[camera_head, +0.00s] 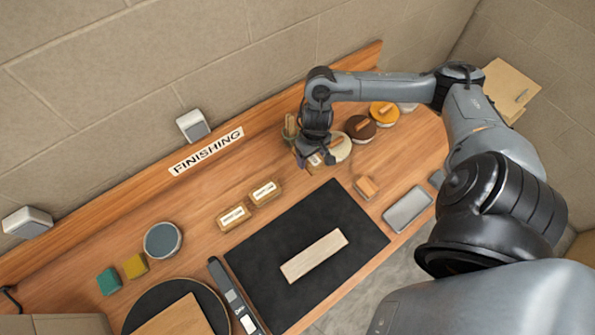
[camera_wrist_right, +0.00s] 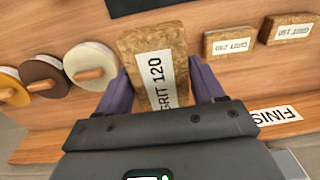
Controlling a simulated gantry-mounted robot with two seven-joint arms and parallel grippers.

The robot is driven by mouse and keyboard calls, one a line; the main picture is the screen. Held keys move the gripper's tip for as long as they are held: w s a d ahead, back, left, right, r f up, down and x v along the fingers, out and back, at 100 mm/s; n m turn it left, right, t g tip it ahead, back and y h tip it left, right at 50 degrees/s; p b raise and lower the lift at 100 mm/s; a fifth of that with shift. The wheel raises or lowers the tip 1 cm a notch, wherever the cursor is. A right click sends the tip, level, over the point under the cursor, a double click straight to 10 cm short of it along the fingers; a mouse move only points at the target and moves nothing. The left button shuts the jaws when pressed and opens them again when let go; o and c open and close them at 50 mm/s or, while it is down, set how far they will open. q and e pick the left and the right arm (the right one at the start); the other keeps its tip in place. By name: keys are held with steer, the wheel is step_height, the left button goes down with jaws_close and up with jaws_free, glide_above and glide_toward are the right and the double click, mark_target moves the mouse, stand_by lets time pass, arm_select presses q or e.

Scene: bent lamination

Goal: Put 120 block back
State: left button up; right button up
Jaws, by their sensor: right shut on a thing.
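In the head view my right gripper (camera_head: 314,158) is over the back of the bench, just left of a cream-topped round pad, and mostly hides the block. Two similar labelled blocks, one (camera_head: 233,216) and another (camera_head: 264,192), lie in a row to its left. In the wrist view they show as a smaller block (camera_wrist_right: 229,43) and another (camera_wrist_right: 287,29). My left gripper is out of view.
A black mat (camera_head: 275,225) with a pale wooden strip (camera_head: 314,255) lies in front. Round pads, brown (camera_head: 361,127) and orange (camera_head: 384,114), stand to the right. A FINISHING sign (camera_head: 206,151) is on the back board. Bare bench lies between the blocks and gripper.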

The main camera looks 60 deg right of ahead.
steer(key=s+d+f, duration=0.2)
steer(key=s+f, duration=0.3)
steer(key=s, duration=0.2)
steer(key=b, duration=0.3)
glide_above(302, 174)
step_height(302, 174, down, 7)
steer(key=shift+s+f, duration=0.1)
step_height(302, 174, down, 3)
steer(key=shift+f, duration=0.15)
steer(key=shift+d+f, duration=0.1)
steer(key=shift+f, duration=0.3)
steer(key=shift+f, duration=0.1)
steer(key=o, duration=0.9)
